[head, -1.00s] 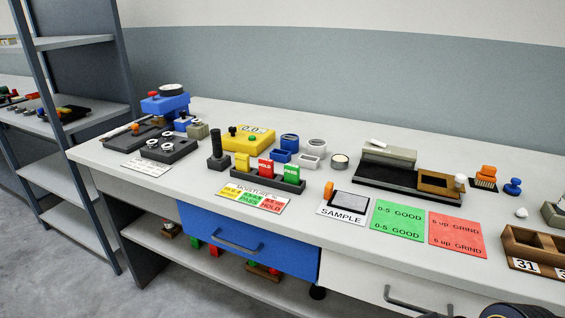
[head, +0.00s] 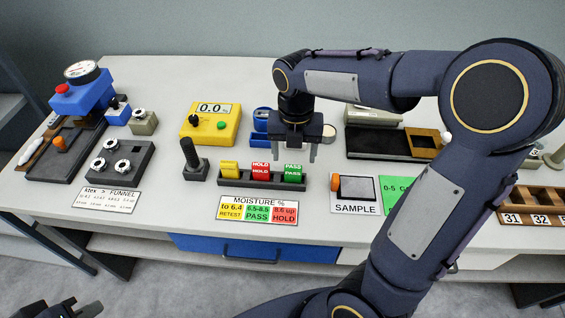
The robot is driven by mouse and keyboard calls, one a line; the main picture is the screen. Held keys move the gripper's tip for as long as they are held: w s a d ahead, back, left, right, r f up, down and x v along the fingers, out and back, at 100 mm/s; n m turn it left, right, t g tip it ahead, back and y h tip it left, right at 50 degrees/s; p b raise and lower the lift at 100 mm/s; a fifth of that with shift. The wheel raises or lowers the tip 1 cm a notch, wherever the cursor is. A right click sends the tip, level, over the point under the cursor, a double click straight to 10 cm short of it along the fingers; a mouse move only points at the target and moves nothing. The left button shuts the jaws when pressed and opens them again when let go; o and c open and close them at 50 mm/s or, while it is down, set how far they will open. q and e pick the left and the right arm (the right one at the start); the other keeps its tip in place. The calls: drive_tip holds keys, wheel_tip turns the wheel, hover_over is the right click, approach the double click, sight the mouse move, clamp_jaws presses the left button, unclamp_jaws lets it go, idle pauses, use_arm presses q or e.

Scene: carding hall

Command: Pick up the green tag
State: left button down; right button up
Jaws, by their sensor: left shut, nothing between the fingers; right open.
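The green tag (head: 293,172), lettered PASS, stands upright at the right end of a black rack (head: 240,182). A red HOLD tag (head: 261,171) and a yellow tag (head: 229,169) stand left of it in the same rack. My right gripper (head: 296,154) is open and empty, fingers pointing down, above and just behind the green tag in the picture. It does not touch the tag as far as I can tell. My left gripper (head: 72,308) is only partly in view at the bottom left edge, low and away from the bench, shut and empty.
A black post (head: 195,165) stands left of the rack. The yellow meter (head: 211,125) and blue tray (head: 262,138) are behind. The MOISTURE card (head: 257,209) lies in front; the SAMPLE card (head: 355,208) is to the right. My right arm hides much of the bench's right.

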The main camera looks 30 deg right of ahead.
sight(293, 166)
wheel_tip(293, 166, down, 7)
drive_tip(key=shift+w+r, duration=0.1)
drive_tip(key=shift+r, duration=0.1)
drive_tip(key=c, duration=1.1)
drive_tip(key=shift+o, duration=0.2)
drive_tip(key=shift+r, duration=0.15)
